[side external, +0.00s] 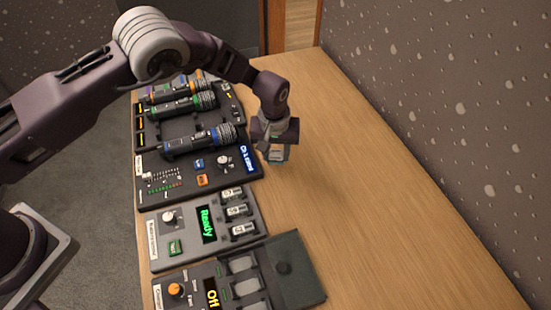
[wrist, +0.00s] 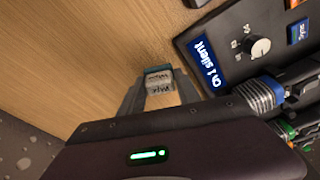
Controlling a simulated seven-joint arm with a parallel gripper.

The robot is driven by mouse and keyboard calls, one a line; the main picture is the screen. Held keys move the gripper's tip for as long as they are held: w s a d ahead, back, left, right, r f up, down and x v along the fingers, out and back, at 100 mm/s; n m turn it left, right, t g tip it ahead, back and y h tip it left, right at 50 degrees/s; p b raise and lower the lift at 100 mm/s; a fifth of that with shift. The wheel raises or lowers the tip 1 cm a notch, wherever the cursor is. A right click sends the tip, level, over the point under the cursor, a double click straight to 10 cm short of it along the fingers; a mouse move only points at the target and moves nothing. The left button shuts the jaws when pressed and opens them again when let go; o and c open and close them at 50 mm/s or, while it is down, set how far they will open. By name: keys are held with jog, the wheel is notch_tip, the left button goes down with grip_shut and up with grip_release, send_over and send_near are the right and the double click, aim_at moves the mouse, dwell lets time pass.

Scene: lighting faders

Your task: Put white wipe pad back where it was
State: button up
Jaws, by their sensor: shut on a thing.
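The white wipe pad (wrist: 159,85) is a small pale block with dark lettering and a teal edge, held between the fingertips in the wrist view. My gripper (wrist: 160,94) is shut on it. In the side view my gripper (side external: 276,154) points down over bare wood, just right of the panel with the blue "Ch 1 silent" display. The pad is small there and partly hidden by the fingers. I cannot tell for certain whether it touches the table.
Nearer stand a grey "Ready" unit (side external: 187,248) and a unit with an orange knob and dark open lid (side external: 298,274). The wooden table (side external: 360,210) is clear to the right.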

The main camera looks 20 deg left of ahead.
jog(key=shift+f, duration=1.35)
jog(key=o, duration=1)
jog(key=shift+f, duration=0.1)
jog(key=shift+o, duration=0.2)
